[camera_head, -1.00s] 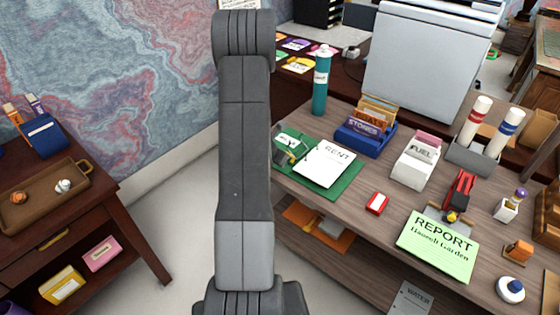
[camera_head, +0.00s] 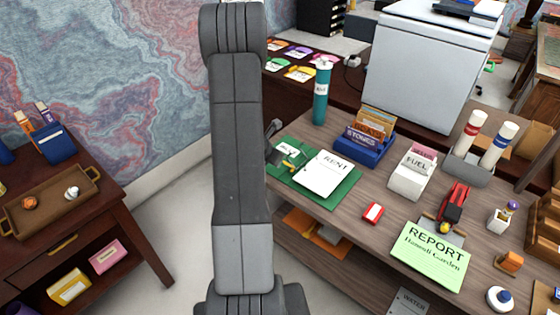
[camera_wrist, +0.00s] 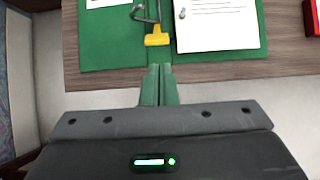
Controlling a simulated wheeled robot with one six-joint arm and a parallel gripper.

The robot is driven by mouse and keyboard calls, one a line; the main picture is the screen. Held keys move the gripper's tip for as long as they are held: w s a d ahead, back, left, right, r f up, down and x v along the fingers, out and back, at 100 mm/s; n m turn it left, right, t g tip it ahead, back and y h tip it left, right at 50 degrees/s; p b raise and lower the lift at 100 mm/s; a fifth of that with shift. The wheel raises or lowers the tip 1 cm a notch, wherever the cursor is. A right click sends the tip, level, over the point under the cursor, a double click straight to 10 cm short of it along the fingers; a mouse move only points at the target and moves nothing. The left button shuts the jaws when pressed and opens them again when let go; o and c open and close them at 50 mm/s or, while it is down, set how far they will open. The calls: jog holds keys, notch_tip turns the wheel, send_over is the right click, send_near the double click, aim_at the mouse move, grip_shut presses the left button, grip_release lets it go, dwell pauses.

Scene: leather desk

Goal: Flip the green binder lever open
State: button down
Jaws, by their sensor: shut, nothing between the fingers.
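The green binder (camera_head: 338,196) lies open and flat on the wooden desk, near its left edge. A white RENT sheet (camera_head: 327,173) covers its right half, and a smaller white sheet (camera_head: 287,150) lies on its left half. The yellow lever tab (camera_wrist: 157,39) sits at the binder's spine beside grey metal ring parts (camera_wrist: 145,14); it also shows small in the head view (camera_head: 288,166). My gripper (camera_wrist: 158,68) is shut and empty, on the near side of the yellow tab, with a visible gap between. In the head view my arm hides most of it.
A teal bottle (camera_head: 320,95), a blue card box (camera_head: 364,146), a white FUEL box (camera_head: 412,178) and a red box (camera_head: 372,212) stand around the binder. A green REPORT folder (camera_head: 430,255) lies at the front. Open floor lies left of the desk.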

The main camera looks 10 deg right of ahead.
jog(key=r, duration=0.1)
jog(key=r+p, duration=0.1)
jog(key=a+r, duration=0.1)
jog(key=shift+s+r+p, duration=0.15)
jog(key=shift+s+p, duration=0.15)
jog(key=shift+s, duration=0.1)
